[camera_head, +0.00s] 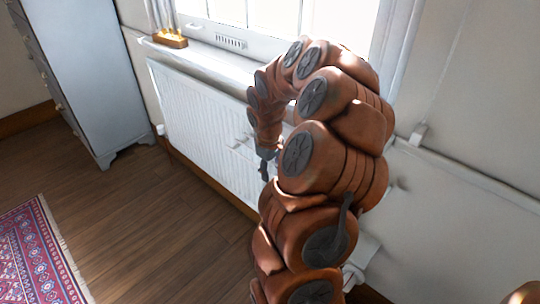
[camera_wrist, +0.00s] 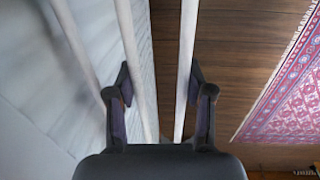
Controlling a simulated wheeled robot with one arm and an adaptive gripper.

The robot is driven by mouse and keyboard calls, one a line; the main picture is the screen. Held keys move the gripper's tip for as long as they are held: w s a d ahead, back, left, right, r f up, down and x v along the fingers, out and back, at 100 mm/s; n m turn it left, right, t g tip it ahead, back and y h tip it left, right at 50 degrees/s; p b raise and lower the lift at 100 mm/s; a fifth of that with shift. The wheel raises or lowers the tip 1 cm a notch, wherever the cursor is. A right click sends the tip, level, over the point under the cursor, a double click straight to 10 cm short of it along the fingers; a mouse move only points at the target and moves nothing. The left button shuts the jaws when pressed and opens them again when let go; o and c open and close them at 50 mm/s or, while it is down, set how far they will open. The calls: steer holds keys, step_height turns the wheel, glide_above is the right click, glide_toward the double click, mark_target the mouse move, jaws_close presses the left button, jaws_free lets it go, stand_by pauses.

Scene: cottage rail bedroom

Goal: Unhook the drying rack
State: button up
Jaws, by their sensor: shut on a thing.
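My gripper (camera_wrist: 160,90) has its two dark fingers on the outer sides of a pair of pale bars, which I take for the drying rack (camera_wrist: 184,80). The bars run up the picture between the fingers, with the wooden floor beyond. In the head view my gripper (camera_head: 265,165) is a small dark shape in front of the white ribbed radiator (camera_head: 195,115). My arm hides the right part of the radiator. The rack's full shape and its hooks cannot be made out in either view.
A grey-blue chest of drawers (camera_head: 85,70) stands at the left. A red patterned rug (camera_head: 40,255) lies at lower left. Gold-coloured items (camera_head: 170,39) stand on the window sill (camera_head: 205,58). Bare wooden floor (camera_head: 165,225) lies between rug and radiator.

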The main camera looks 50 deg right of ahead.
steer(key=shift+r+p, duration=0.55)
steer(key=shift+r, duration=0.8)
steer(key=shift+a, duration=0.1)
steer(key=shift+a+b, duration=0.95)
steer(key=shift+a, duration=2.45)
steer(key=shift+a, duration=0.1)
steer(key=shift+w+a+r+p, duration=0.15)
steer(key=shift+a+r, duration=0.35)
steer(key=shift+a, duration=0.5)
steer(key=shift+s+a+r+p, duration=0.15)
steer(key=shift+a+r, duration=0.3)
steer(key=shift+a, duration=0.5)
steer(key=shift+w+a+r+p, duration=0.15)
steer(key=shift+a+r, duration=0.35)
steer(key=shift+a, duration=0.5)
